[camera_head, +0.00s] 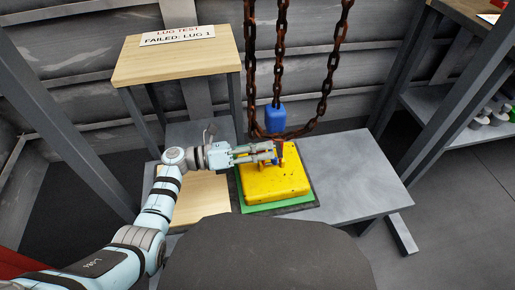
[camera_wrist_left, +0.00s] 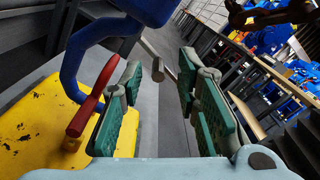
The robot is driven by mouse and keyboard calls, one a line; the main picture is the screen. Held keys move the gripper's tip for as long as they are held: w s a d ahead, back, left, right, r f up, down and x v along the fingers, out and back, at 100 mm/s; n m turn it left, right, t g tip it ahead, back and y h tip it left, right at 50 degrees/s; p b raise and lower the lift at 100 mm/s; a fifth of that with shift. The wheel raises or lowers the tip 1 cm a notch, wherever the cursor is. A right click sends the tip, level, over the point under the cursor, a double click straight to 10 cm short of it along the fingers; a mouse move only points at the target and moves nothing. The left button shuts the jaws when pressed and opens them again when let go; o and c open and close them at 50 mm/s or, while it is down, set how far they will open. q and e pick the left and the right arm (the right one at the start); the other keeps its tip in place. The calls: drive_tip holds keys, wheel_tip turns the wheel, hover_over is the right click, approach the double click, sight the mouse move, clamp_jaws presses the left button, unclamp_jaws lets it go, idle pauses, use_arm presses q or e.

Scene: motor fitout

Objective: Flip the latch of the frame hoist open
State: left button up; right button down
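The hoist's blue hook (camera_head: 276,117) hangs over a yellow block (camera_head: 270,188). In the left wrist view the blue hook (camera_wrist_left: 72,70) curves down at the upper left, with the red latch (camera_wrist_left: 92,95) slanting beside it. The red latch also shows small in the head view (camera_head: 280,149). My left gripper (camera_head: 270,151) is level, just above the yellow block and close to the hook. In the left wrist view its green-padded fingers (camera_wrist_left: 162,85) stand apart with no latch between them. The red latch is left of the left finger there; whether they touch I cannot tell. My right gripper is not in view.
Rusty chains (camera_head: 281,60) hang around the hook, one looping low behind it. The yellow block sits on a green mat (camera_head: 284,209) on a grey table (camera_head: 350,165). A wooden stand with a "LUG TEST FAILED: LUG 1" sign (camera_head: 178,35) is behind. The table's right side is clear.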

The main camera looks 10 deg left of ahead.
use_arm(q)
drive_tip(key=shift+a, duration=0.15)
drive_tip(key=v, duration=1.1)
drive_tip(key=shift+s+a, duration=0.2)
drive_tip(key=shift+a, duration=0.15)
